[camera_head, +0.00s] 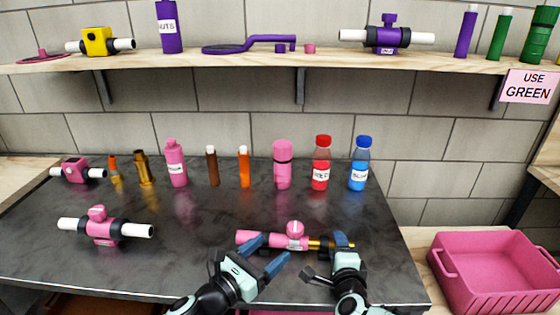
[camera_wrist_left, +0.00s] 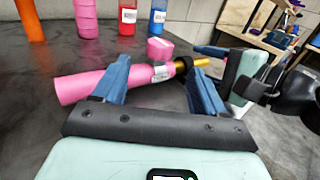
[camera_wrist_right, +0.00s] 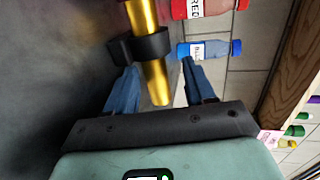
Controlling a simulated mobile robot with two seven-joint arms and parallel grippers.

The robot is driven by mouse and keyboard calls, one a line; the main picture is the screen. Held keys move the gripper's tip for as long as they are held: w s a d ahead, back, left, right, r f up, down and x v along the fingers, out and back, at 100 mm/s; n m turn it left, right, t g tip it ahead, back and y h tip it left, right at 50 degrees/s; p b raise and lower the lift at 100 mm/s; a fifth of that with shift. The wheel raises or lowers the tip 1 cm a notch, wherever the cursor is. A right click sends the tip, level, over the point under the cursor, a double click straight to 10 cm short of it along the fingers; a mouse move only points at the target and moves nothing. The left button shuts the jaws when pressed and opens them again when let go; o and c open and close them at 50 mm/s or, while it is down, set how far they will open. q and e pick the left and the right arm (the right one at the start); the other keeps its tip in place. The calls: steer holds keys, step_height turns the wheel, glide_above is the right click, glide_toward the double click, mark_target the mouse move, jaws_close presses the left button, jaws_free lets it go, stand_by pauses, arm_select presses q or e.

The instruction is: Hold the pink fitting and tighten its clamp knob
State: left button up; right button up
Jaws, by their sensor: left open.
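A pink fitting (camera_head: 279,241) lies on the dark table with a rounded pink clamp knob (camera_head: 295,228) on top and a white label. A brass tube (camera_head: 316,244) sticks out of its right end. My left gripper (camera_head: 264,254) is open at the fitting's front side; in the left wrist view the pink body (camera_wrist_left: 132,78) crosses between its fingers. My right gripper (camera_head: 341,241) is at the brass end. In the right wrist view its fingers are apart, with the brass tube (camera_wrist_right: 158,85) and a black collar (camera_wrist_right: 140,48) between or just beyond them.
Another pink fitting (camera_head: 103,228) with white pipes lies to the left. Behind stand several bottles, including a red one (camera_head: 321,165) and a blue one (camera_head: 359,165). A pink bin (camera_head: 494,290) is at the right. A shelf (camera_head: 260,62) hangs above. The table's middle left is clear.

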steer(key=shift+s+f, duration=0.1)
steer(key=shift+f, duration=0.2)
